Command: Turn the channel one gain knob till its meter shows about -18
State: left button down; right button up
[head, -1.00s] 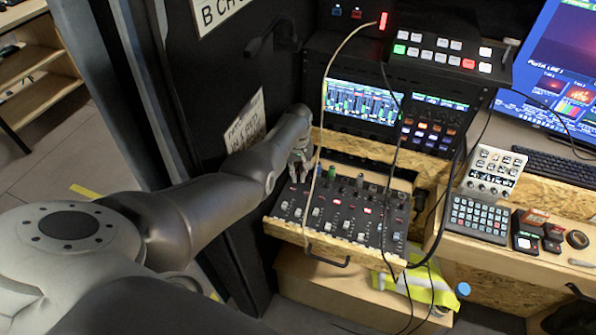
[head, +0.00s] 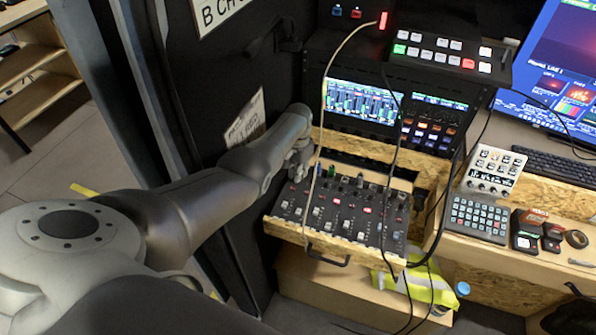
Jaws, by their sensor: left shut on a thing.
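The audio mixer (head: 340,215) lies on a pull-out wooden drawer, with rows of knobs along its back and faders towards its front. My left gripper (head: 297,174) is at the mixer's back left corner, pointing down, shut on a small knob there, the channel one gain knob (head: 293,182). The fingers and wrist hide most of that knob. The meter screen (head: 362,102) behind the mixer shows several green bars, but its numbers are too small to read. My right gripper is not in view.
A pale cable (head: 325,110) and black cables hang in front of the screens and across the mixer. A dark wall panel (head: 225,100) stands close to my left arm. A button panel (head: 440,48), keypad (head: 478,217) and keyboard (head: 555,165) are to the right.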

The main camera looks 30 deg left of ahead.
pick_arm(q)
jog(key=shift+m, duration=0.6)
jog(key=c, duration=1.4)
grip_release()
jog(key=shift+c, duration=0.2)
